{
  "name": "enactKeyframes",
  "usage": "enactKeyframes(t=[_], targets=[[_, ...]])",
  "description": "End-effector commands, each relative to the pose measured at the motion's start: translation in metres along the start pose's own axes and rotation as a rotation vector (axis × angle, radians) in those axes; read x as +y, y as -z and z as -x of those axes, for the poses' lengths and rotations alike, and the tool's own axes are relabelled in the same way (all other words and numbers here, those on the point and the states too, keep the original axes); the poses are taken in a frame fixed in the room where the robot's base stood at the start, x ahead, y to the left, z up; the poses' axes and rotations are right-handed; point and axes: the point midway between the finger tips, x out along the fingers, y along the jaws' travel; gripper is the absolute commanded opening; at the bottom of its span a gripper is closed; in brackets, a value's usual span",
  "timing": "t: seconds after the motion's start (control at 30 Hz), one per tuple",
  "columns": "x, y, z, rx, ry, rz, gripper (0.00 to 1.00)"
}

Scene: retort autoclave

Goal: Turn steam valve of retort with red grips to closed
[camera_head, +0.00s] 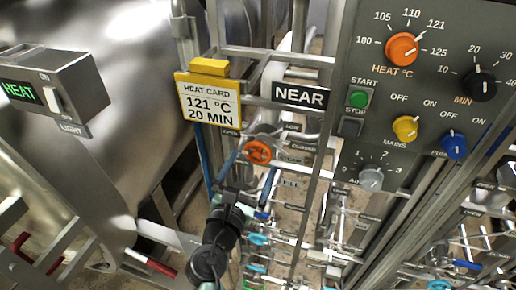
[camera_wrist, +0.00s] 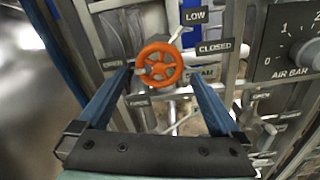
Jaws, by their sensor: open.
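The steam valve is an orange-red spoked handwheel (camera_head: 258,152) on the pipe frame below the NEAR sign. In the wrist view the wheel (camera_wrist: 159,62) faces me, with an OPEN plate to its left, a CLOSED plate to its right and a partly hidden STEAM plate below right. My gripper (camera_wrist: 161,76) is open, its two blue fingers on either side of the wheel. I cannot tell whether either finger touches the rim. The retort (camera_head: 110,70) is the big steel vessel at left, with red grips (camera_head: 160,265) low in the head view.
A control panel (camera_head: 430,110) with knobs stands at right. A yellow-edged heat card (camera_head: 209,102) and the NEAR sign (camera_head: 299,95) hang above the wheel. Pipes and smaller blue-handled valves (camera_head: 257,239) crowd the space below. A HEAT light box (camera_head: 62,92) is at upper left.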

Motion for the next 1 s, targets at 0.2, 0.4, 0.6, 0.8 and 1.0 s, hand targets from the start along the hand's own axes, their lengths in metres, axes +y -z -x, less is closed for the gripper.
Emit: enactKeyframes(t=[0.2, 0.4, 0.6, 0.8, 1.0], targets=[[0.0, -0.001, -0.038, -0.001, 0.0, -0.001, 1.0], [0.0, 0.0, -0.055, 0.0, 0.0, -0.002, 1.0], [0.0, 0.0, -0.058, 0.0, 0.0, -0.003, 1.0], [0.0, 0.0, -0.058, 0.0, 0.0, -0.003, 0.93], [0.0, 0.0, -0.058, 0.0, 0.0, -0.003, 0.57]])
